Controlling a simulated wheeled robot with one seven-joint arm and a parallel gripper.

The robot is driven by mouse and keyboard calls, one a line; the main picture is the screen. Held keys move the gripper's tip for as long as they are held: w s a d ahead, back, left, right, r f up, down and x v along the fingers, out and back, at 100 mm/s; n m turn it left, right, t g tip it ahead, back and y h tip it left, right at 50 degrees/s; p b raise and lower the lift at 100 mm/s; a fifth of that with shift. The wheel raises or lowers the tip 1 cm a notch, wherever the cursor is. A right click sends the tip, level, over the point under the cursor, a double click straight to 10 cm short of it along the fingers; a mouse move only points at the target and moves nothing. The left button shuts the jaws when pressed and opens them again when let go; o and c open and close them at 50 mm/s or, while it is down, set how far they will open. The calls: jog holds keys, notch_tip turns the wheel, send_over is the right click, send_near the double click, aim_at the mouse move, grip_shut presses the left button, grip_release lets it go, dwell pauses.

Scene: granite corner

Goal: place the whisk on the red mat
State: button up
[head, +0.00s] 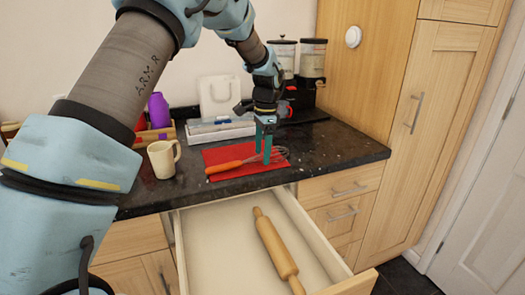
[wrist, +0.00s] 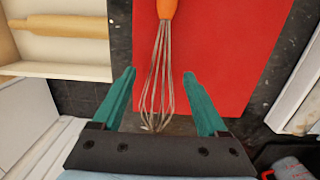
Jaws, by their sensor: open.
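The whisk (head: 234,164) has an orange handle and a wire head. In the head view it lies across the red mat (head: 225,154), handle to the left and wires towards the mat's right end. My gripper (head: 265,160) is above the wire end, pointing down. In the wrist view the open fingers of my gripper (wrist: 166,85) stand on either side of the whisk's wires (wrist: 158,80), with nothing held between them. There the orange handle lies on the red mat (wrist: 230,60), and the wires extend over the dark counter at the mat's edge.
An open drawer (head: 215,240) below the counter holds a rolling pin (head: 275,248). A cream mug (head: 163,158) stands left of the mat. A white box (head: 220,130) and glass jars (head: 312,60) stand behind. The dark counter (head: 345,140) is clear to the right.

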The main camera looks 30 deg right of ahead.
jog(key=shift+r, duration=0.1)
notch_tip(320, 180, up, 12)
jog(key=b, duration=0.2)
jog(key=a+f+n, duration=0.3)
jog(key=a+n, duration=0.2)
jog(key=a, duration=0.7)
jog(key=a+f+n, duration=0.2)
jog(key=a+n, duration=0.2)
jog(key=a, duration=0.8)
jog(key=s+a+f+n, duration=0.2)
jog(key=s+a+n, duration=0.2)
jog(key=a, duration=0.4)
jog(key=s+a+f+n+t+h, duration=0.1)
jog(key=s+a+f+n, duration=0.2)
jog(key=s+a+n, duration=0.2)
jog(key=s+a, duration=0.2)
jog(key=a, duration=0.1)
jog(key=shift+s+f, duration=0.25)
jog(key=shift+f, duration=0.05)
jog(key=shift+a, duration=0.1)
jog(key=shift+c, duration=0.2)
